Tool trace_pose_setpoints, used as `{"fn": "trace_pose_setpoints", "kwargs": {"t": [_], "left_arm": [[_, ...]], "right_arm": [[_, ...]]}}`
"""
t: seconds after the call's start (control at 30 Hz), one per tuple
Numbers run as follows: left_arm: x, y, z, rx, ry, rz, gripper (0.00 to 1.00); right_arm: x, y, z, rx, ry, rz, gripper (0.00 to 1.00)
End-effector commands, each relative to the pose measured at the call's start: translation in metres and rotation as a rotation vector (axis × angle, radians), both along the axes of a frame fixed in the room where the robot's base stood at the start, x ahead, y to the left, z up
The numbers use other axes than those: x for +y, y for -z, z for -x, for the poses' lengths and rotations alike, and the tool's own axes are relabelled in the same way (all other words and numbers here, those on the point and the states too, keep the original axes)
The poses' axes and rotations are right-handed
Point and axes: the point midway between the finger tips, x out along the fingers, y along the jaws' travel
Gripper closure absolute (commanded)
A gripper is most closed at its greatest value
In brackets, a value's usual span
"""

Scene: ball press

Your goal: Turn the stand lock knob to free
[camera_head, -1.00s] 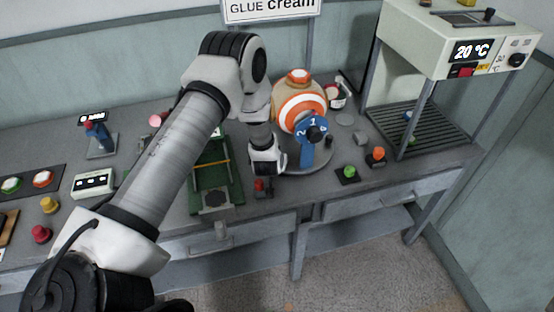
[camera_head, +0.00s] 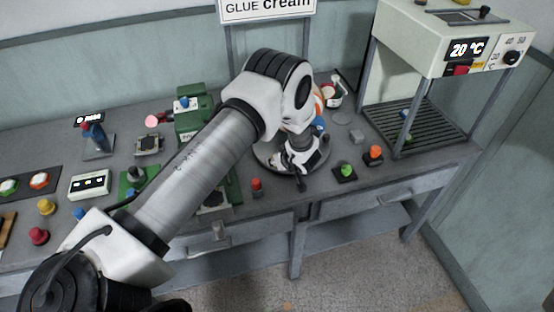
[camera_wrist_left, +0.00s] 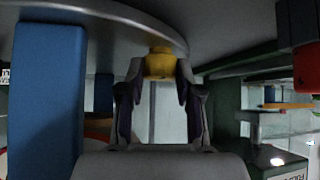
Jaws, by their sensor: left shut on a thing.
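My left gripper (camera_head: 301,180) reaches down at the front of the round grey stand base (camera_head: 264,158). In the left wrist view, the gripper (camera_wrist_left: 160,72) is shut on a small yellow knob (camera_wrist_left: 160,62) close to the rim of a grey disc (camera_wrist_left: 110,15). A blue upright (camera_wrist_left: 48,95) stands to the left of the fingers there, apart from them. The orange and white ball (camera_head: 318,98) on the stand is mostly hidden behind my arm. The knob itself is hidden in the head view, and its turn position cannot be read. My right gripper is not in view.
A red knob (camera_head: 256,184) stands left of the stand. Green (camera_head: 346,169) and orange (camera_head: 375,152) buttons are to its right. A heater unit (camera_head: 440,45) on posts stands at the right. The green press (camera_head: 195,118) is partly behind my arm.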

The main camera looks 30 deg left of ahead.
Motion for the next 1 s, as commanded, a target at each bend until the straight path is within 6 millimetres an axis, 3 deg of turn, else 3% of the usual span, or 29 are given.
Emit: {"fn": "trace_pose_setpoints", "kwargs": {"t": [0.43,0.47,0.5,0.53,0.87,1.0], "left_arm": [[0.001,0.001,0.001,0.002,-0.013,0.001,1.00],[0.001,0.001,0.001,0.002,-0.013,0.001,0.59],[0.001,0.001,0.001,0.002,-0.013,0.000,0.44],[0.001,0.001,0.001,0.002,-0.013,0.000,0.40],[-0.002,-0.002,0.001,0.000,-0.011,0.000,0.40],[-0.015,-0.017,0.006,-0.001,-0.009,0.000,0.40]], "right_arm": [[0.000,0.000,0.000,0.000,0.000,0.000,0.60],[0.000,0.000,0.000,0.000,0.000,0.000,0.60],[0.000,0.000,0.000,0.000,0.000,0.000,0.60],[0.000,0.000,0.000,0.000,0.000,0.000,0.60],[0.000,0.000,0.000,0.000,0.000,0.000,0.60],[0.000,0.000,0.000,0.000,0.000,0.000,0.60]]}}
